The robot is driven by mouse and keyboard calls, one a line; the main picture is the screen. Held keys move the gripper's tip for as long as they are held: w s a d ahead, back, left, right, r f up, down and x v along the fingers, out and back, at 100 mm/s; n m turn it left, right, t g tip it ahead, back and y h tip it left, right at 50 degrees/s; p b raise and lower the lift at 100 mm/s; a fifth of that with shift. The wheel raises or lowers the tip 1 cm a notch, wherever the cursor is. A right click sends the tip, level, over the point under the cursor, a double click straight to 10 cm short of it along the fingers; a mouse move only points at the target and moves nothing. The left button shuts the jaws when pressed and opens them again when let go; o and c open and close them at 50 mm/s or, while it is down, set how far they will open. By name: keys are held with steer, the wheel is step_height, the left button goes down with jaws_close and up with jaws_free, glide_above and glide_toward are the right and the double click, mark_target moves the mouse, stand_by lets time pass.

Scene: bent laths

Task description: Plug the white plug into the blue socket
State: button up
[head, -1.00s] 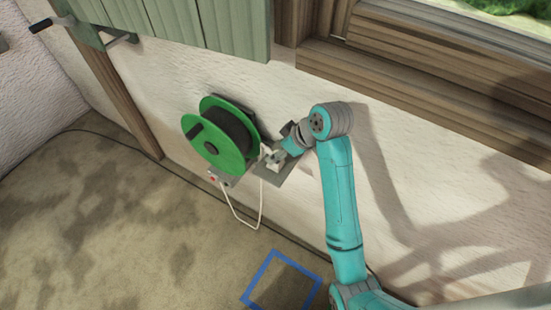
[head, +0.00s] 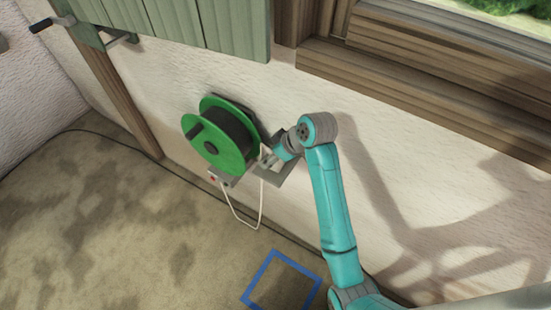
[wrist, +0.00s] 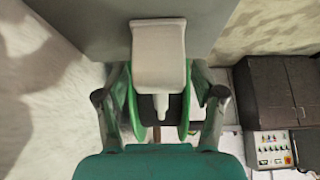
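The white plug (wrist: 158,55) shows in the wrist view against a grey plate (wrist: 100,22), its narrow end pointing down the picture. In the head view a white piece, seemingly the same plug (head: 267,153), is beside the green reel, partly hidden by my gripper. My gripper (wrist: 158,96) is open, with one finger on each side of the plug's narrow end and visible gaps to both. In the head view my gripper (head: 277,156) is close to the wall at the grey plate. I cannot make out a blue socket in either view.
A green cable reel (head: 220,140) is at the wall left of my gripper. A white cable (head: 240,222) loops below it, near a grey box (head: 219,178) with a red spot. A blue square outline (head: 262,268) marks the floor. Dark cabinets (wrist: 280,90) show in the wrist view.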

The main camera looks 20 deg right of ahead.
steer(key=c, duration=0.9)
steer(key=shift+r, duration=0.15)
steer(key=shift+s+a+r, duration=0.1)
steer(key=shift+a+r, duration=0.05)
steer(key=shift+r, duration=0.05)
steer(key=r, duration=0.6)
steer(key=shift+s+a+r, duration=0.2)
steer(key=shift+a, duration=0.1)
steer(key=s+a, duration=0.3)
steer(key=a, duration=0.2)
steer(key=s+a, duration=0.4)
steer(key=a, duration=0.1)
steer(key=s+a, duration=0.4)
steer(key=a, duration=0.1)
steer(key=shift+s+a, duration=0.1)
steer(key=shift+a, duration=0.05)
steer(key=shift+f, duration=0.15)
